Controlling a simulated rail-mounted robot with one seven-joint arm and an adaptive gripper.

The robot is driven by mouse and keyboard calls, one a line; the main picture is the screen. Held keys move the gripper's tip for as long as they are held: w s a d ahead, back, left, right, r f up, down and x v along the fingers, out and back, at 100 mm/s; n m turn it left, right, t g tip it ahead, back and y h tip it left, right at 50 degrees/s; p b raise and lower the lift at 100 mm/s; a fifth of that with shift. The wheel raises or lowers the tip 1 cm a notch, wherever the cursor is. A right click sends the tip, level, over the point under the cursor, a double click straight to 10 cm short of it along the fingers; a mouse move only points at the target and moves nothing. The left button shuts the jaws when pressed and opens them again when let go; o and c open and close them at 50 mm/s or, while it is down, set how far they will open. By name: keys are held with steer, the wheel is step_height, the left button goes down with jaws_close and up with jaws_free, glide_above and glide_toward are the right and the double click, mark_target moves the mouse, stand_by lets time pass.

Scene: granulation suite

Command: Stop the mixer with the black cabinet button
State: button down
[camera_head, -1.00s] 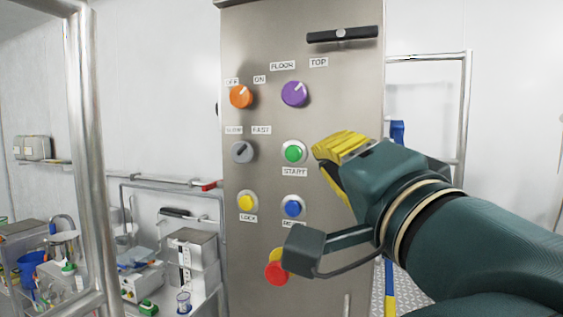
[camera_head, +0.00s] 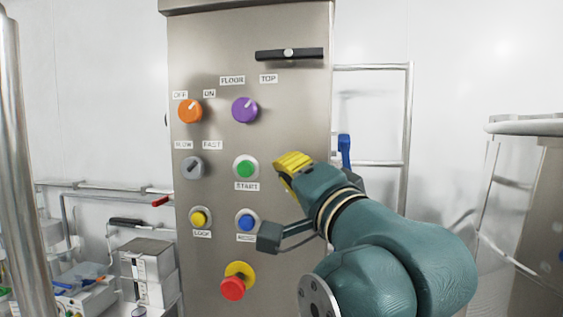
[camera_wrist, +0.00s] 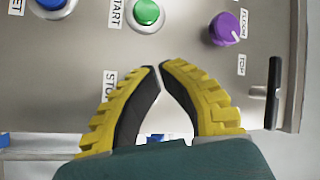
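The steel cabinet (camera_head: 215,60) stands upright with its button panel facing me. I see no black button in either view; a label reading "STO…" (camera_wrist: 110,85) shows in the wrist view beside my fingers, and the panel next to it is hidden behind them. My gripper (camera_head: 283,170) is in front of the panel, right of the green START button (camera_head: 245,168). In the wrist view my gripper (camera_wrist: 159,66) has its yellow-and-black fingertips together with nothing visible between them. I cannot tell if they touch the panel.
Around it are a purple knob (camera_head: 244,110), orange knob (camera_head: 190,111), grey knob (camera_head: 192,167), yellow button (camera_head: 200,218), blue button (camera_head: 246,222) and red mushroom button (camera_head: 233,289). A black handle (camera_head: 289,54) sits above. A metal rail (camera_head: 408,130) stands to the right.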

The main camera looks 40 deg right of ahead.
steer(key=shift+w+d, duration=0.2)
steer(key=shift+d, duration=0.1)
steer(key=c, duration=1.8)
jaws_free()
steer(key=shift+w+d, duration=0.1)
jaws_close()
steer(key=shift+w+d+p, duration=0.15)
steer(key=shift+d+p, duration=0.05)
steer(key=shift+p, duration=0.15)
steer(key=shift+w+d+p, duration=0.3)
steer(key=shift+d+p, duration=0.05)
steer(key=shift+f, duration=0.1)
steer(key=shift+s+a+b, duration=0.3)
steer(key=shift+s+a, duration=0.25)
steer(key=shift+a, duration=0.1)
